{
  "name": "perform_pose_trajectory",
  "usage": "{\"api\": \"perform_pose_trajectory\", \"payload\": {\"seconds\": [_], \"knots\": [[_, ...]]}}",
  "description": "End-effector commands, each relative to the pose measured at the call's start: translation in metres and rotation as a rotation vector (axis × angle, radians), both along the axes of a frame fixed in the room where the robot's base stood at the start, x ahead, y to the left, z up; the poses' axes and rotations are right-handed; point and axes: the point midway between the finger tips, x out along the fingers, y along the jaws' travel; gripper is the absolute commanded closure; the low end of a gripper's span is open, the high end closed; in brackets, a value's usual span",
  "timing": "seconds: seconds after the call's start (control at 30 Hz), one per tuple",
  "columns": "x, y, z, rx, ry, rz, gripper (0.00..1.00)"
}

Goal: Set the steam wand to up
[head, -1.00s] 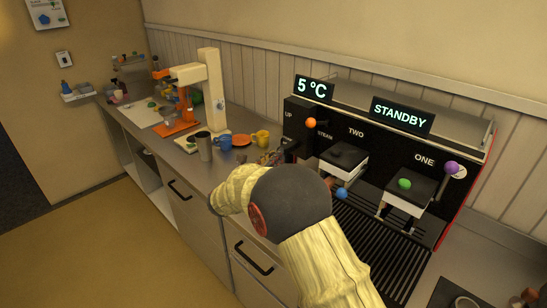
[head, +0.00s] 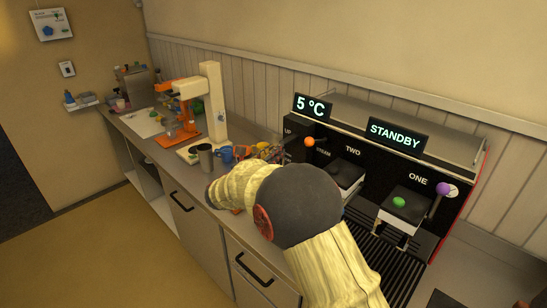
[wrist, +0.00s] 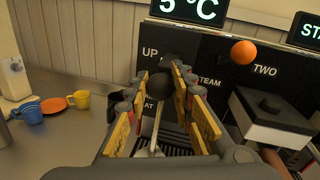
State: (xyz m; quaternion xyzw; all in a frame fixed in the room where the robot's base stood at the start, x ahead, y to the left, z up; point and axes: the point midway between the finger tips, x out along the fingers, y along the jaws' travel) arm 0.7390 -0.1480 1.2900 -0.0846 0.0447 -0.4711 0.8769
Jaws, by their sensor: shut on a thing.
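The espresso machine's black front (wrist: 215,70) shows an "UP" label and a partly covered lower label ending in "AT" in the wrist view. The steam wand (wrist: 155,130) is a pale thin rod with a black ball (wrist: 160,84) at its upper end. My gripper (wrist: 165,80) is shut on the steam wand near that ball, with a yellow-padded finger on each side. The ball sits just below the "UP" label. In the head view my gripper (head: 268,152) is at the machine's left end, and my arm hides the wand.
An orange knob (head: 309,141) is just right of my gripper. Purple (head: 443,188) and green (head: 399,202) knobs lie further right. A grey tumbler (head: 205,158) is near the counter edge.

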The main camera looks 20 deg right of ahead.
Motion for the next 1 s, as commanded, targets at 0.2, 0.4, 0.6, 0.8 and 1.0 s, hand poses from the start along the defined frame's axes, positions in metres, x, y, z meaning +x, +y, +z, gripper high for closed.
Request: {"api": "perform_pose_trajectory", "payload": {"seconds": [0.2,0.4,0.6,0.8,1.0], "knots": [[0.0005,0.0003,0.0152,-0.001,-0.004,0.002,1.0],[0.0008,0.0005,0.0164,-0.001,-0.007,0.001,0.76],[0.0004,0.0003,0.0142,-0.001,-0.003,0.002,0.64],[0.0001,0.0002,0.0123,0.0,0.0,0.001,0.58],[-0.0004,0.0007,0.0115,0.001,0.001,0.001,0.58]]}}
